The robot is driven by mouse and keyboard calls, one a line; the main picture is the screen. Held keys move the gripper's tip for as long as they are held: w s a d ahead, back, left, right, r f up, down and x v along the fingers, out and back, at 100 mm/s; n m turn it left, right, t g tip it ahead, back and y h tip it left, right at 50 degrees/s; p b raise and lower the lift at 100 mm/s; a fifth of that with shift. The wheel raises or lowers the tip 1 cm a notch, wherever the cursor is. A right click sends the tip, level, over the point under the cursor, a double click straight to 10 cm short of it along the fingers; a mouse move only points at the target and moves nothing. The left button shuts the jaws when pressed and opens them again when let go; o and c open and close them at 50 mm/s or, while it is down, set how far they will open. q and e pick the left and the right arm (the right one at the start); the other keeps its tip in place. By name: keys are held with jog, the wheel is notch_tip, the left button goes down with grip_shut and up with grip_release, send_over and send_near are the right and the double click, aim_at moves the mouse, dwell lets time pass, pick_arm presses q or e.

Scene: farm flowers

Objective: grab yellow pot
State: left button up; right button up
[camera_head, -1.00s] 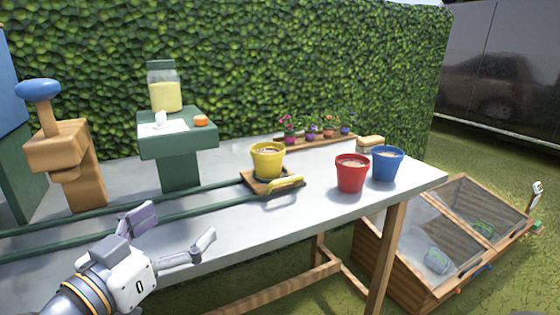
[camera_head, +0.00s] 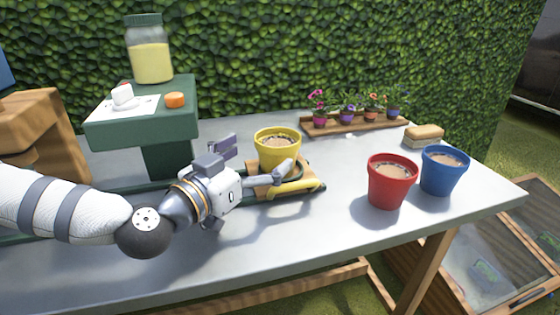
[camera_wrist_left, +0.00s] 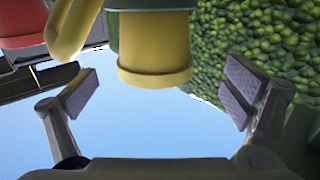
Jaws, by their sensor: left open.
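The yellow pot (camera_head: 277,147), filled with brown soil, stands upright on a small wooden platform (camera_head: 312,173) with a yellow handle (camera_head: 292,187) at its front. My left gripper (camera_head: 257,162) is open just left of the pot, its fingers pointing toward it. In the left wrist view the pot (camera_wrist_left: 154,50) appears upside down, ahead of and between the two spread fingers (camera_wrist_left: 160,95). I see no grip on it. My right gripper is not in view.
A red pot (camera_head: 391,182) and a blue pot (camera_head: 443,171) stand to the right. A green stand (camera_head: 150,120) with a jar (camera_head: 150,50) is behind my left arm. A flower tray (camera_head: 355,127) and a brush-like block (camera_head: 424,135) lie at the back. The grey table (camera_head: 330,225) is clear in front.

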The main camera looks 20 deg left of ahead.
aim_at(290, 134)
pick_arm(q)
jog(key=x, duration=0.5)
jog(key=shift+w+d+r, duration=0.1)
jog(key=shift+w+d, duration=0.2)
jog(key=shift+d, duration=0.1)
jog(key=shift+r, duration=0.1)
jog(key=c, duration=1.6)
